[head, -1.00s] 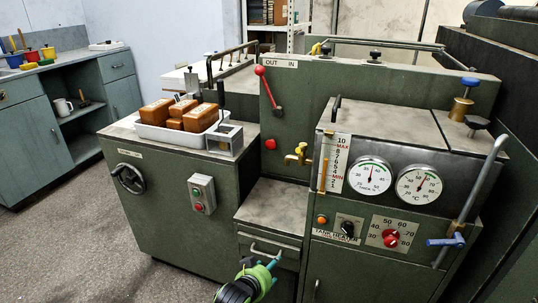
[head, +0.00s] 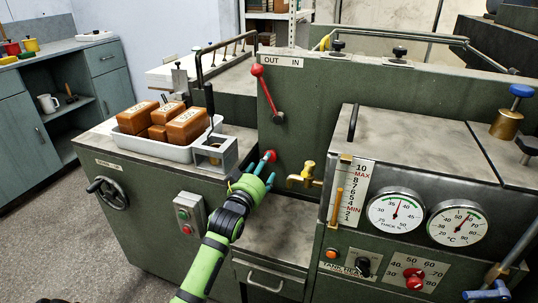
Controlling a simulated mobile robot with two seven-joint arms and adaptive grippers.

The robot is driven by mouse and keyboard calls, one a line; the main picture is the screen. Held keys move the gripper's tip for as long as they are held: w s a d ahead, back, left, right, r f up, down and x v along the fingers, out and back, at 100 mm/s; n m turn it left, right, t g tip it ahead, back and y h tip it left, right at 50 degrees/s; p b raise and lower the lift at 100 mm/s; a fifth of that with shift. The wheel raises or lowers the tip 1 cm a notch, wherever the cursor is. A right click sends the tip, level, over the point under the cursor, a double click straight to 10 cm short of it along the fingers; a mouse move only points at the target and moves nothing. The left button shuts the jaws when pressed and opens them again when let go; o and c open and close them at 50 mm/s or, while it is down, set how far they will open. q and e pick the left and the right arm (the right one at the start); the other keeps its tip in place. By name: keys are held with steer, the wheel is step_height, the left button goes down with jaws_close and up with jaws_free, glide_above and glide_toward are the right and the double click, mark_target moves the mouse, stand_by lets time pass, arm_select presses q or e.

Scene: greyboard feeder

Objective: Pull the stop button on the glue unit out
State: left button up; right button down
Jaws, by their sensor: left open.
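The red stop button (head: 269,156) sits on the green upright panel of the glue unit (head: 300,120), below the red lever and left of the brass tap. My left gripper (head: 268,168) reaches up to it from below, with its teal fingertips at the button's lower edge. The fingers are apart and the gripper is open. I cannot tell whether the fingertips touch the button. My right gripper is not in view.
A red lever (head: 267,92) hangs above the button under an OUT/IN label. A brass tap (head: 302,178) juts out close to the right. A metal bracket (head: 215,155) and a white tray (head: 157,148) of brown blocks stand left.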

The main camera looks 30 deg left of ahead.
arm_select(q)
steer(key=shift+b+x, duration=0.45)
steer(key=shift+x, duration=2.25)
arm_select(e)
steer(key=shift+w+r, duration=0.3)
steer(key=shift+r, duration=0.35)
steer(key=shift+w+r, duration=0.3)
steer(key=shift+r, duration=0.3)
arm_select(q)
steer(key=shift+r, duration=0.1)
jaws_close()
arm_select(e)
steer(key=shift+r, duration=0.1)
